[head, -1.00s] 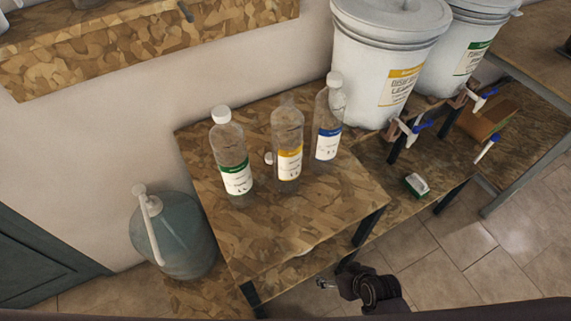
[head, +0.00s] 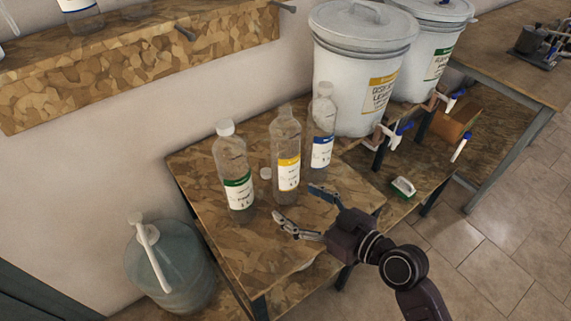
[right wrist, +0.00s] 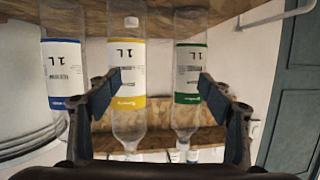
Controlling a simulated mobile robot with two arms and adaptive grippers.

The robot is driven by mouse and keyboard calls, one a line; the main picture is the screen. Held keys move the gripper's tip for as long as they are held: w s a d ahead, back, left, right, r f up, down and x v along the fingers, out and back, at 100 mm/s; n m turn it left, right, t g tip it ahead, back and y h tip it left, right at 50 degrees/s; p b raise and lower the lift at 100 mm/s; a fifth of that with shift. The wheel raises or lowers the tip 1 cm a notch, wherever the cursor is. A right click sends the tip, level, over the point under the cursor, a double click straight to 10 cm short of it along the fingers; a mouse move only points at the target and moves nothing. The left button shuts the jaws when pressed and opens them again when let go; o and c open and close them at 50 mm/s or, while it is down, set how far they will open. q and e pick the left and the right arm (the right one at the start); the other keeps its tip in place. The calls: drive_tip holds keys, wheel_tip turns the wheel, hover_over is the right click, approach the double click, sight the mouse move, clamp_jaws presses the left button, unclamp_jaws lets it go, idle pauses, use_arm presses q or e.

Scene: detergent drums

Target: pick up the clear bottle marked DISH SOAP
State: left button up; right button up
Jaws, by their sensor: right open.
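Three clear bottles stand on the wooden table: a green-label one (head: 234,170) at left, a yellow-label one (head: 286,152) in the middle, and a blue-label one (head: 322,130) at right. The green and blue ones have white caps; the yellow one is uncapped. I cannot read which is marked DISH SOAP. My right gripper (head: 300,207) is open and empty in front of the yellow-label bottle, apart from it. The right wrist view is upside down: the yellow-label bottle (right wrist: 127,118) shows between the spread fingers (right wrist: 160,91), with green-label (right wrist: 188,72) and blue-label (right wrist: 64,72) bottles either side. My left gripper is not in view.
A loose white cap (head: 265,173) lies between the green and yellow bottles. White drums (head: 350,85) with blue-handled taps (head: 397,134) stand behind right. A green-and-white brush (head: 403,187) lies lower right. A big bluish jug (head: 165,270) stands at left.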

sight(295, 157)
drive_tip(key=w+r+t, duration=0.1)
drive_tip(key=w+r, duration=0.1)
drive_tip(key=w+d+r+t, duration=0.1)
drive_tip(key=w+r, duration=0.1)
drive_tip(key=w+r+t, duration=0.1)
drive_tip(key=w+r, duration=0.1)
drive_tip(key=shift+w+d+r+m+t+y, duration=0.1)
drive_tip(key=shift+w+d+m+t+y, duration=0.2)
drive_tip(key=shift+m+y, duration=0.1)
drive_tip(key=shift+w+a+r+p, duration=0.1)
drive_tip(key=shift+w+a+p, duration=0.1)
drive_tip(key=shift+w+p, duration=0.1)
drive_tip(key=x, duration=0.2)
drive_tip(key=p+x, duration=0.1)
drive_tip(key=x, duration=0.1)
drive_tip(key=p+x, duration=0.1)
drive_tip(key=x, duration=0.1)
drive_tip(key=shift+s+f, duration=0.1)
drive_tip(key=shift+f, duration=0.2)
drive_tip(key=shift+w+a+f, duration=0.1)
drive_tip(key=shift+w+a, duration=0.2)
drive_tip(key=shift+a, duration=0.05)
drive_tip(key=shift+d, duration=0.1)
drive_tip(key=c, duration=1.3)
